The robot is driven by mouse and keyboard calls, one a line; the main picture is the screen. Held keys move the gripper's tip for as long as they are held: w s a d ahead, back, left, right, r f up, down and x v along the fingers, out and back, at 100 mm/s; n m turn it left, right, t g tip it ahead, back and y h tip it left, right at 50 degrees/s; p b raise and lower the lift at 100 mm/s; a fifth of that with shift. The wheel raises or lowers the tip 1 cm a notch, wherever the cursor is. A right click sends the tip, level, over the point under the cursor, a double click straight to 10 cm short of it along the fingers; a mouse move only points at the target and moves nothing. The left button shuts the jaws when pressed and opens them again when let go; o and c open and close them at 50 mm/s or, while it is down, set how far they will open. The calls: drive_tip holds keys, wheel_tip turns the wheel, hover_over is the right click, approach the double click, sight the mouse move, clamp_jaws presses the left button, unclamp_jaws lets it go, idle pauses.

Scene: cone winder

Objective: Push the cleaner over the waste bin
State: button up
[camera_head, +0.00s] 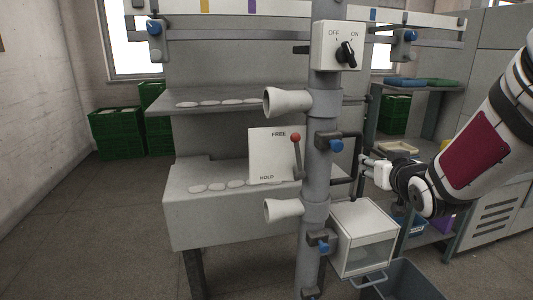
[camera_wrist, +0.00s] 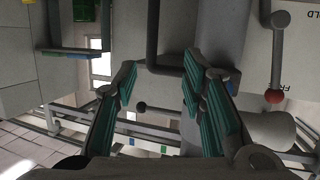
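The cleaner (camera_head: 316,220) is a grey upright column with two pale nozzles pointing left and a white box (camera_head: 365,248) low on its right. A dark handle bar (camera_head: 356,160) stands off its right side; a dark bar also shows in the wrist view (camera_wrist: 152,32). The grey-blue waste bin (camera_head: 410,279) is on the floor at the lower right, partly cut off, close to the box's front right. My gripper (camera_head: 366,170) is just right of the handle bar. In the wrist view my gripper (camera_wrist: 160,75) has its teal-padded fingers apart, with the bar near the gap; contact is unclear.
A FREE/HOLD plate (camera_head: 268,156) has a red-knobbed lever (camera_head: 296,150) pointing up toward FREE. An OFF/ON switch (camera_head: 345,52) tops the column. The grey machine (camera_head: 225,215) stands behind. Green crates (camera_head: 118,134) are far left; a shelf rack (camera_head: 430,105) is right.

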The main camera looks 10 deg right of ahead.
sight(359, 152)
drive_tip(key=w+d+f+t, duration=0.1)
drive_tip(key=w, duration=0.4)
drive_tip(key=w+d+f+t+b, duration=0.1)
drive_tip(key=w+d, duration=0.1)
drive_tip(key=w, duration=0.4)
drive_tip(key=w+d+f+t+y, duration=0.1)
drive_tip(key=w+f, duration=0.1)
drive_tip(key=w, duration=0.4)
drive_tip(key=shift+w+d+b, duration=0.25)
drive_tip(key=shift+d+b, duration=0.1)
drive_tip(key=shift+b, duration=0.05)
clamp_jaws()
